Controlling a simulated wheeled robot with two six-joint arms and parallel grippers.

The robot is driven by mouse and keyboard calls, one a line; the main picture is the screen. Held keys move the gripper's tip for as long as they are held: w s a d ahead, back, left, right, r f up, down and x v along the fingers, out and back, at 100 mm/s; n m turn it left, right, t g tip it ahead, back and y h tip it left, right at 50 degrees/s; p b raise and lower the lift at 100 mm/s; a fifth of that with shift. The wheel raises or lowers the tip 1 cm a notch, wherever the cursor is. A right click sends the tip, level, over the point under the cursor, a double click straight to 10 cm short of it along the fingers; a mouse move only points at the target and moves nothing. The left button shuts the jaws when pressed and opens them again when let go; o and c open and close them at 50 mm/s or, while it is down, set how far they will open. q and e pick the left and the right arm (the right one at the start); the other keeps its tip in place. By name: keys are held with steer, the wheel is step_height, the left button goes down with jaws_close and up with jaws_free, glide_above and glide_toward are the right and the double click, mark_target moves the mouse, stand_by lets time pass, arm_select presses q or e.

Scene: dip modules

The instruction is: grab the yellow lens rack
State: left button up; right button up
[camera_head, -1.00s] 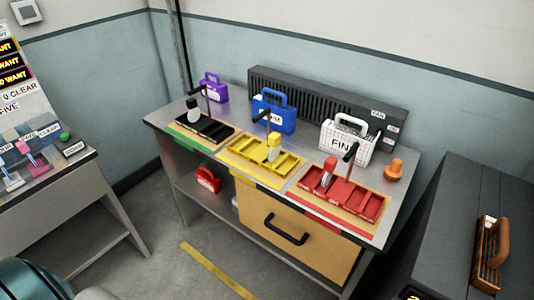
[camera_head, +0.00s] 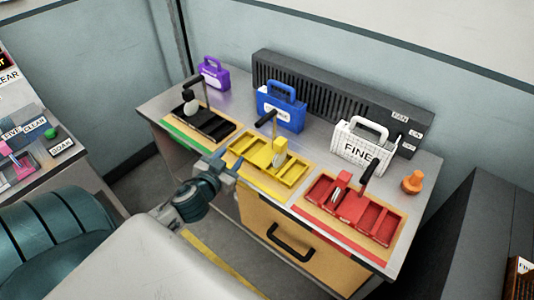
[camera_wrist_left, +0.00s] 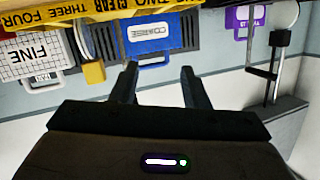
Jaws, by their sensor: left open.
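The yellow lens rack (camera_head: 243,150) sits on the grey bench between the black rack and the red rack. It has shallow compartments, a yellow block and a dark-handled post. My left gripper (camera_head: 222,165) is open and empty at the bench's front edge, just left of and in front of the yellow rack, apart from it as far as I can tell. In the left wrist view, which is upside down, the open fingers (camera_wrist_left: 160,82) have nothing between them. A yellow lettered edge (camera_wrist_left: 120,12) and the yellow block (camera_wrist_left: 94,72) show there. My right gripper is not in view.
The black rack (camera_head: 210,125) stands left and the red rack (camera_head: 375,218) right. Behind are purple (camera_head: 213,76), blue (camera_head: 280,112) and white FINE (camera_head: 360,148) cases. An orange knob-shaped object (camera_head: 412,182) stands at right. A drawer handle (camera_head: 290,243) juts out below.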

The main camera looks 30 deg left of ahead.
mark_target(257, 123)
arm_select(q)
steer(key=shift+w+d+r+m+t+h+p, duration=0.55)
steer(key=shift+w+r+h, duration=0.2)
steer(key=shift+w+r, duration=0.6)
steer(key=shift+w+d+r+m+t+h+p, duration=0.45)
steer(key=shift+w+d+r+h+p, duration=0.2)
steer(key=shift+w+r, duration=0.65)
steer(key=shift+w+d+r+m+t+h+p, duration=0.5)
steer(key=shift+w+r+h, duration=0.3)
steer(key=shift+w+r, duration=0.55)
steer(key=shift+w+r+p, duration=0.1)
steer(key=shift+w+p, duration=0.35)
steer(key=shift+w+d+p, duration=0.25)
steer(key=shift+w+p, duration=0.25)
steer(key=shift+w, duration=1.65)
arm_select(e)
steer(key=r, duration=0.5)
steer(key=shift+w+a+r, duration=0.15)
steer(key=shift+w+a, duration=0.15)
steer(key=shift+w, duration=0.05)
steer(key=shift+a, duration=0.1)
arm_select(q)
steer(key=shift+d, duration=0.1)
jaws_close()
